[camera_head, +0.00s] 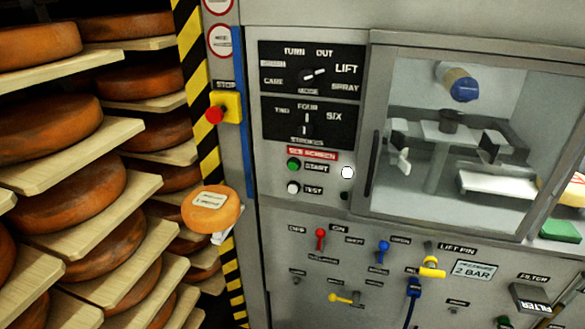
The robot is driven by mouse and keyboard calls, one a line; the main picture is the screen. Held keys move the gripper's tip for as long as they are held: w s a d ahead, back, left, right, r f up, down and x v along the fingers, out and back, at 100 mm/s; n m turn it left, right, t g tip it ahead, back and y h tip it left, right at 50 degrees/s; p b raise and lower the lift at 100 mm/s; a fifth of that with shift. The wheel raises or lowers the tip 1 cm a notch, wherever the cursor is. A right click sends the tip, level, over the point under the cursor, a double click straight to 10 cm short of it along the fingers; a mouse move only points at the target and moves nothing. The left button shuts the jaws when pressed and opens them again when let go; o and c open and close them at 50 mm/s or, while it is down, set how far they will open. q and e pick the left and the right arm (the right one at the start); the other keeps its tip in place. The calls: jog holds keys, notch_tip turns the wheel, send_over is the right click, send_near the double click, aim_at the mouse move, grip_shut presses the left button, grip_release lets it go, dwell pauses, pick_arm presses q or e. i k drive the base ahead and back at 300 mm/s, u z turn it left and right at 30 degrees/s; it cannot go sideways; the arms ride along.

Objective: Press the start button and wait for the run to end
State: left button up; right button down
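The green start button (293,164) is on the grey machine's front panel, left of its START label (317,168). A red label strip (312,154) is just above it; its text is hard to read. A white test button (293,187) is below it. A white round lamp or button (347,172) is to the right and looks bright. The mode knob (314,74) points toward LIFT, and the strokes knob (306,123) points up toward FOUR. Neither of my grippers is in view, and nothing touches the start button.
A red stop button (215,115) on a yellow box is left of the panel. Cheese wheels fill the shelves (45,75) at left. A small labelled cheese (211,208) sits on a bracket. A closed clear door (455,140) covers the chamber. Valves and levers (320,239) protrude below.

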aim_at(292, 166)
jog(key=z, duration=0.55)
jog(key=k, duration=0.65)
jog(key=z, duration=0.7)
jog(key=i, duration=1.3)
jog(key=u, duration=0.7)
